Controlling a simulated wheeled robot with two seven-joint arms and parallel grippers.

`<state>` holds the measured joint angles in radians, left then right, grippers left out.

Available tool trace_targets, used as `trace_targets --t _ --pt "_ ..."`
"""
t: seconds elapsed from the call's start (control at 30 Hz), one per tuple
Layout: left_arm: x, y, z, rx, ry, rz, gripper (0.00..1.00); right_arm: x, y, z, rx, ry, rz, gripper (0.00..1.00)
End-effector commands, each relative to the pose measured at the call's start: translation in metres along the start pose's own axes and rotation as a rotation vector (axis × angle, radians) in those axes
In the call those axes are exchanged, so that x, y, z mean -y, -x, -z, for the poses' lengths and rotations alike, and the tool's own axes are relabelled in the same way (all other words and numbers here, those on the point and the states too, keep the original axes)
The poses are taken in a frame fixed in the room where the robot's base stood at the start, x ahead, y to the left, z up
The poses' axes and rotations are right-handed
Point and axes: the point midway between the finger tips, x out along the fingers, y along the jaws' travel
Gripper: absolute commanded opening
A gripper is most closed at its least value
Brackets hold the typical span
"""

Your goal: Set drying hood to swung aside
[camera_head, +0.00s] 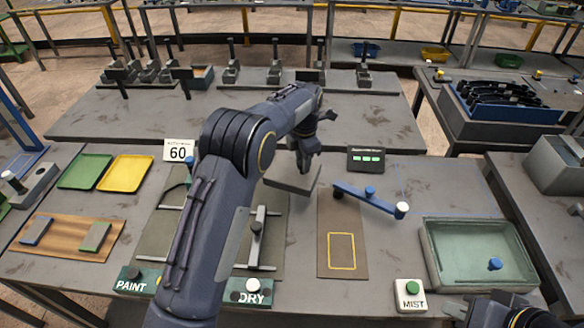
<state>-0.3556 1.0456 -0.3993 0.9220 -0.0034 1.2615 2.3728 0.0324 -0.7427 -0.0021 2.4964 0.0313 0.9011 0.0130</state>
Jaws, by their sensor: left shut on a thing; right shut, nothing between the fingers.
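A grey flat panel (291,180), which looks like the drying hood, hangs tilted above the table behind the DRY station (250,291). My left gripper (303,168) reaches over the table and is shut at the panel's upper edge. The exact grip point is small and partly hidden by the wrist. A grey crossbar piece with a dark upright handle (257,238) lies on the DRY mat. My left forearm covers much of the PAINT station (138,280) and part of the DRY mat. My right gripper (490,312) shows only in part at the bottom right edge, shut and empty.
A glass-green tray (480,252) stands at the right. Several clamps stand on the rear table (350,118).

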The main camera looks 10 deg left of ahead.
Motion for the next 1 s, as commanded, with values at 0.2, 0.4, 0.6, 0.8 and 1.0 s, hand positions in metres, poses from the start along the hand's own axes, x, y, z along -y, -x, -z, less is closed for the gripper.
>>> trace_targets --t 0.2,0.4,0.6,0.8,1.0 --pt "-0.019 0.000 -0.018 0.001 0.092 -0.001 0.00 0.002 0.005 0.002 0.000 0.000 0.000 0.00" --pt "-0.030 0.000 -0.026 0.002 0.147 0.000 0.00 0.003 0.006 0.003 0.000 0.000 0.000 0.00" --pt "-0.036 0.000 -0.030 0.003 0.171 -0.001 0.00 0.003 0.007 0.003 0.000 0.000 0.000 0.00" --pt "-0.037 0.000 -0.030 0.003 0.177 -0.001 0.00 0.003 0.007 0.003 0.000 0.000 0.000 0.00" --pt "-0.037 0.000 -0.030 0.002 0.176 -0.001 0.00 0.003 0.007 0.003 0.000 0.000 0.000 0.00"
